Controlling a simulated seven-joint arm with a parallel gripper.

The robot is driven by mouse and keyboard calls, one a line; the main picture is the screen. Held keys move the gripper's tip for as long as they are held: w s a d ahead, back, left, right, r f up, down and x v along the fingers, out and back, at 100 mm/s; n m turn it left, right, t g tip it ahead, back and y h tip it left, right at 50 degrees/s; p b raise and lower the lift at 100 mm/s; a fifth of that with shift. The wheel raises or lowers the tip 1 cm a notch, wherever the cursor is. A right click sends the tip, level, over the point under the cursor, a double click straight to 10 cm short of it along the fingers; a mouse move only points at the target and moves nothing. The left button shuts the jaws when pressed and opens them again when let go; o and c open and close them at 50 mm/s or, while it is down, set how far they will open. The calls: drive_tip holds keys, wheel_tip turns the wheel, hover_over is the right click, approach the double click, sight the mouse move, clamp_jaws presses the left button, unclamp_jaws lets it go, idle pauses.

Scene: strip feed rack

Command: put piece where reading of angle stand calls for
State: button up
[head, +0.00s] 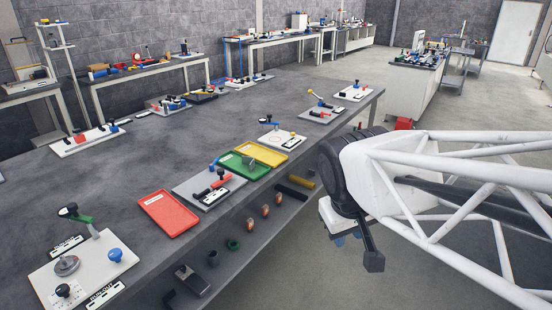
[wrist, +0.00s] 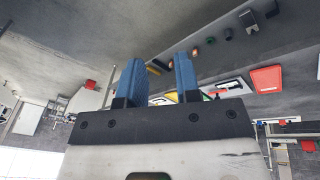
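A red tray (head: 168,214), a green tray (head: 245,165) and a yellow tray (head: 262,153) lie on the bench; the red tray also shows in the wrist view (wrist: 267,79). A small white board (head: 283,139) with a round marking and an upright part stands behind the yellow tray. I cannot tell for sure which device is the angle stand or which thing is the piece.
A grey board (head: 209,187) with red and black handles sits between red and green trays. A white board (head: 84,274) with knobs is at near left. The lower shelf holds a dark block (head: 192,281), a green ring (head: 233,244) and several orange-brown pieces (head: 265,210).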

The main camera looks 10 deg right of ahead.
drive_tip(key=shift+s+a+f+m+y, duration=0.1)
drive_tip(key=shift+s+a+m+y, duration=0.2)
drive_tip(key=shift+s, duration=0.45)
drive_tip(key=shift+s+a+f+m+y, duration=0.1)
drive_tip(key=shift+s+a+m+y, duration=0.2)
drive_tip(key=shift+s, duration=0.4)
drive_tip(key=shift+s+a+f+m+y, duration=0.1)
drive_tip(key=shift+s+a+m+y, duration=0.1)
drive_tip(key=shift+s+m, duration=0.4)
drive_tip(key=shift+s, duration=0.15)
